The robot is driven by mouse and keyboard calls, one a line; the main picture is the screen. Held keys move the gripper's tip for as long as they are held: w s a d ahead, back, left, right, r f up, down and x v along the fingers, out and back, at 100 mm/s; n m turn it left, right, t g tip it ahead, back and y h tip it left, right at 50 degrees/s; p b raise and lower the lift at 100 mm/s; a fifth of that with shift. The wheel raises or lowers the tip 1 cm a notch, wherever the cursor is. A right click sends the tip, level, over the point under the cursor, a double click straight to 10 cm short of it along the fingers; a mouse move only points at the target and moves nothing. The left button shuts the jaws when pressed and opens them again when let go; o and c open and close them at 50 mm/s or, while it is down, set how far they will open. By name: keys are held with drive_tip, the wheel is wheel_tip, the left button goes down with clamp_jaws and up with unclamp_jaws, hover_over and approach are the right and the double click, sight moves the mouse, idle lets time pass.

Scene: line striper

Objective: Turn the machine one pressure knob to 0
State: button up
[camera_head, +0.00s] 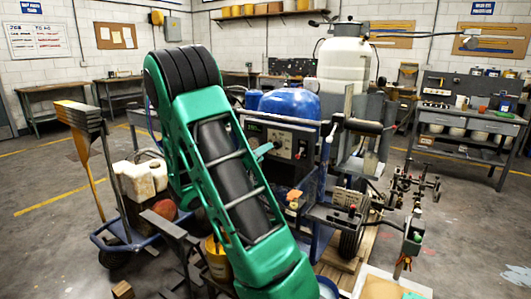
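The line striper machine (345,130) stands in the middle, with a white tank on top and a blue rounded cover. Its dark control panel (283,137) faces me and carries small dials and a small red part (300,154). The panel is too small here to tell which part is the pressure knob or where it points. My green and black arm rises in front and hides the panel's left side. A small teal piece (263,150) shows at the panel just right of my arm; it may be the tip of my gripper. The rest of the gripper is hidden.
A blue cart (125,243) with white jugs stands at left, beside a leaning wooden-handled tool. Wheels and metal arms of the machine stick out at right above a wooden pallet. A workbench (470,125) stands at right; the floor before it is clear.

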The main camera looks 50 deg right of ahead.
drive_tip(key=shift+s+a, duration=0.15)
drive_tip(key=shift+a, duration=1.2)
